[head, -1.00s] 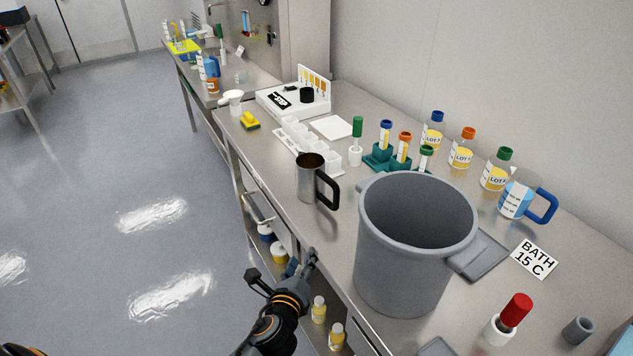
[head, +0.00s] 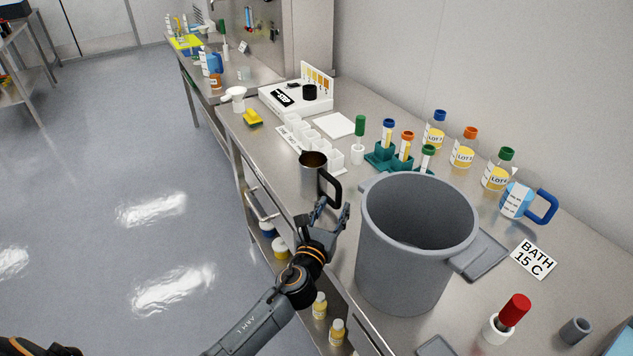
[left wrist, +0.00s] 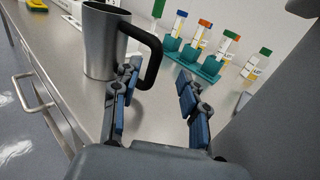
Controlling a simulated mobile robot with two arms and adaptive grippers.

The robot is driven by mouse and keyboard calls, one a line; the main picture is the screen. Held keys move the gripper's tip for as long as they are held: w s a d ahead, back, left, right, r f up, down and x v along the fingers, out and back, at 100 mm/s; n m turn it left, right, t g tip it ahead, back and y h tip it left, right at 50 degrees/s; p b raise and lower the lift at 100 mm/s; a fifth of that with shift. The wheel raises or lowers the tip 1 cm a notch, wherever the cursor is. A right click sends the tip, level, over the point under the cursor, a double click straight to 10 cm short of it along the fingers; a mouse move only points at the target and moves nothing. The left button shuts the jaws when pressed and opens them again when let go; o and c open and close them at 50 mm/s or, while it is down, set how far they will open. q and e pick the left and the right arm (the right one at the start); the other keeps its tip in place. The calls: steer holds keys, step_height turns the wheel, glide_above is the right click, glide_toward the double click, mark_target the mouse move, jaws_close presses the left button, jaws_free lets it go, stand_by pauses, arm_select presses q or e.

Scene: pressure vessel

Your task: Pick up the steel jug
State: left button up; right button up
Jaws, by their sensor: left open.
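The steel jug (head: 312,180) stands upright on the steel bench, with its black handle (head: 330,188) toward the front right and dark brown showing inside. My left gripper (head: 332,212) is open just in front of the handle, low near the bench top. In the left wrist view the jug (left wrist: 101,45) is at the upper left and its handle (left wrist: 154,60) reaches toward the left finger. The open fingers of the left gripper (left wrist: 158,88) have nothing between them; I cannot tell whether the left finger touches the handle. My right gripper is not in view.
A large grey pot (head: 410,245) stands close to the right of my left gripper. White cups (head: 318,150) and a teal rack (head: 392,160) with tubes are behind the jug. Bottles line the wall. The bench's front edge is below the gripper.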

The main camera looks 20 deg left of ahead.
mark_target(338, 195)
arm_select(q)
steer(key=w, duration=0.7)
steer(key=shift+w+a+f, duration=0.1)
steer(key=shift+a+f, duration=0.15)
steer(key=shift+a, duration=0.1)
jaws_close()
